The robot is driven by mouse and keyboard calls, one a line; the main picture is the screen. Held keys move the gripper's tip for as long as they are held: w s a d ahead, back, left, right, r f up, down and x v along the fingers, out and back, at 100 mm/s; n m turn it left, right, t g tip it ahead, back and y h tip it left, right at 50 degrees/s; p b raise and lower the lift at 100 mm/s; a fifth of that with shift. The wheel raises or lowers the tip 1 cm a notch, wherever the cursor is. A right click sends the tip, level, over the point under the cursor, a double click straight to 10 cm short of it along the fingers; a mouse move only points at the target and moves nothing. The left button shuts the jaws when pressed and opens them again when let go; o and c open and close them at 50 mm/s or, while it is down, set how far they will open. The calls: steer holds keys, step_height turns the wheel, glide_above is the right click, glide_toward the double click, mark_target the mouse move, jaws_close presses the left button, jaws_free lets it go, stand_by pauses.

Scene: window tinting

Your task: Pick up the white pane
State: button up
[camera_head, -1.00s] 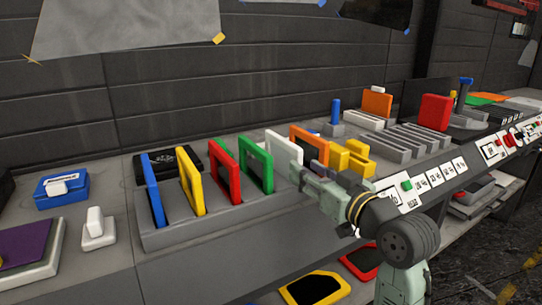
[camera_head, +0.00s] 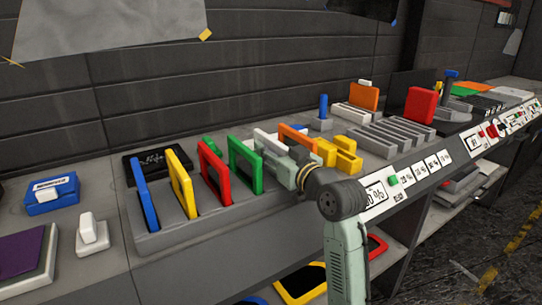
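The white pane (camera_head: 268,142) stands upright in the grey rack (camera_head: 160,240), between the green pane (camera_head: 245,166) and the orange pane (camera_head: 296,137). Only its upper left part shows; my gripper (camera_head: 290,160) and arm hide the rest. My gripper is at the white pane, in front of its right side. Its fingertips are hidden, so I cannot tell whether it is open or shut, or whether it touches the pane.
Blue (camera_head: 148,195), yellow (camera_head: 182,183) and red (camera_head: 214,172) panes stand left in the rack. A yellow block (camera_head: 345,154) and an empty slotted grey rack (camera_head: 392,136) are to the right. Sloped label panels (camera_head: 432,163) line the bench's front edge.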

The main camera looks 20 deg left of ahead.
steer(key=shift+a, duration=0.1)
jaws_close()
stand_by(0.4)
stand_by(0.3)
